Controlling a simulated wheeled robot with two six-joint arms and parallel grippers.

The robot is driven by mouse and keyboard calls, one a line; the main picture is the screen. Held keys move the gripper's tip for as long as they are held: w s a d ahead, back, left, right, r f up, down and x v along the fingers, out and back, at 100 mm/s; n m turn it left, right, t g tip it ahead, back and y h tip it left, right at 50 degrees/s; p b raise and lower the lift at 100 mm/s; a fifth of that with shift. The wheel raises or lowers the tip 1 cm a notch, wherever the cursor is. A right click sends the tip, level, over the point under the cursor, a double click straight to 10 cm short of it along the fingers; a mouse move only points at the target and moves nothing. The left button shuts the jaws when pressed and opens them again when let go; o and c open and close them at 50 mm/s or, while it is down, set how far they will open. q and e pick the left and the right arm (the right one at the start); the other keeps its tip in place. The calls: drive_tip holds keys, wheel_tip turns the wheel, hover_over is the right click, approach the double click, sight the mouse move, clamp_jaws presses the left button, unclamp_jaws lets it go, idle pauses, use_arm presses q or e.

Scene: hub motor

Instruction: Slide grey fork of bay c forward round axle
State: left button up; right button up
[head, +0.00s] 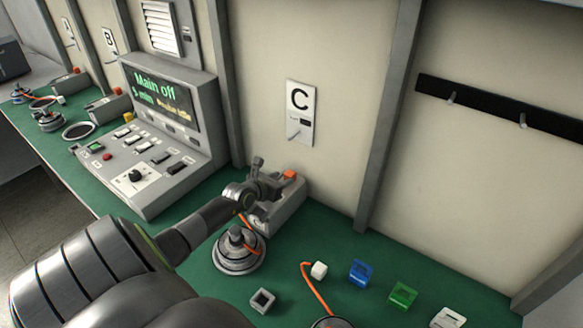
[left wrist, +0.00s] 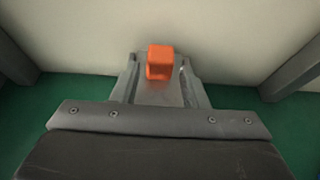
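Below the C sign, a grey fixture, which looks like the grey fork of bay C (head: 285,207), stands against the wall with an orange block (head: 290,174) on top. The left wrist view shows the orange block (left wrist: 160,62) upright on the grey fixture. My left gripper (head: 272,184) is at the fixture, close to the orange block; its fingers look apart, one to each side of the block in the wrist view, and I cannot tell if they touch it. The hub motor with its axle (head: 238,250) sits in front, an orange cable beside it. My right gripper is out of view.
A control console (head: 160,135) stands to the left. On the green bench right of the motor lie a grey square part (head: 262,300), a white connector (head: 319,270), a blue block (head: 360,273) and a green block (head: 402,295). A wall post (head: 385,130) rises right of the C sign (head: 301,100).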

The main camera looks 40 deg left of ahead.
sight(287, 176)
use_arm(q)
drive_tip(key=b+x, duration=0.2)
drive_tip(key=x, duration=0.3)
drive_tip(key=shift+w+f+b, duration=0.15)
drive_tip(key=shift+f+b, duration=0.05)
drive_tip(key=shift+b, duration=0.15)
drive_tip(key=shift+w+f, duration=0.1)
drive_tip(key=shift+w, duration=0.4)
